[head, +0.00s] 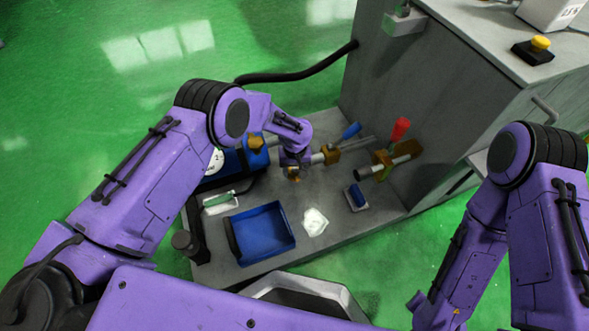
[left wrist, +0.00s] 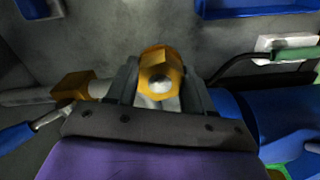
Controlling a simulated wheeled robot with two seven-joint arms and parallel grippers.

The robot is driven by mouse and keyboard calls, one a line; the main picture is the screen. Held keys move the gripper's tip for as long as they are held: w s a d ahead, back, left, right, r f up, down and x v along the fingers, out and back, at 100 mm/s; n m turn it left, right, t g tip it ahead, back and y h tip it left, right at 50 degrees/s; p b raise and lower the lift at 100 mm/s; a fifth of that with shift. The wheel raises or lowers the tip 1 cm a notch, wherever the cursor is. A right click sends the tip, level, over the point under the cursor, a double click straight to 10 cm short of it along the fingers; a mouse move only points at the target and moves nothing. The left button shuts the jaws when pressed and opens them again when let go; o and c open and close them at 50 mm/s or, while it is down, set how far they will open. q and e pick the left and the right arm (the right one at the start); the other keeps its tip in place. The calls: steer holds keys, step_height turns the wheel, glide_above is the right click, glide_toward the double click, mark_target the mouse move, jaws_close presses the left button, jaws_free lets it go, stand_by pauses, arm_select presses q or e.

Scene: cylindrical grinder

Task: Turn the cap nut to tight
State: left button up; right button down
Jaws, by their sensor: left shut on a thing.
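My left gripper (head: 294,163) is at the nut, on the grey machine bed. In the left wrist view its two dark fingers (left wrist: 160,88) stand on either side of the nut, shut on it. The fingers partly hide the shaft behind the nut. How tight the nut is cannot be seen. My right arm is at the right of the head view, with its gripper out of view.
A red handle (head: 399,129) stands right of the gripper. A grey cabinet (head: 400,95) rises behind.

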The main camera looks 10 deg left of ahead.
mark_target(294, 170)
arm_select(q)
steer(key=m, duration=0.3)
steer(key=shift+m, duration=0.3)
steer(key=m, duration=0.3)
steer(key=shift+m, duration=0.3)
steer(key=m, duration=0.3)
steer(key=shift+m+b, duration=0.3)
steer(key=shift+b, duration=0.05)
steer(key=shift+m, duration=1.7)
steer(key=o, duration=1)
steer(key=shift+c, duration=0.2)
step_height(294, 170, up, 10)
steer(key=p, duration=0.3)
steer(key=shift+r+p, duration=0.25)
steer(key=shift+p, duration=0.1)
steer(key=shift+s, duration=0.1)
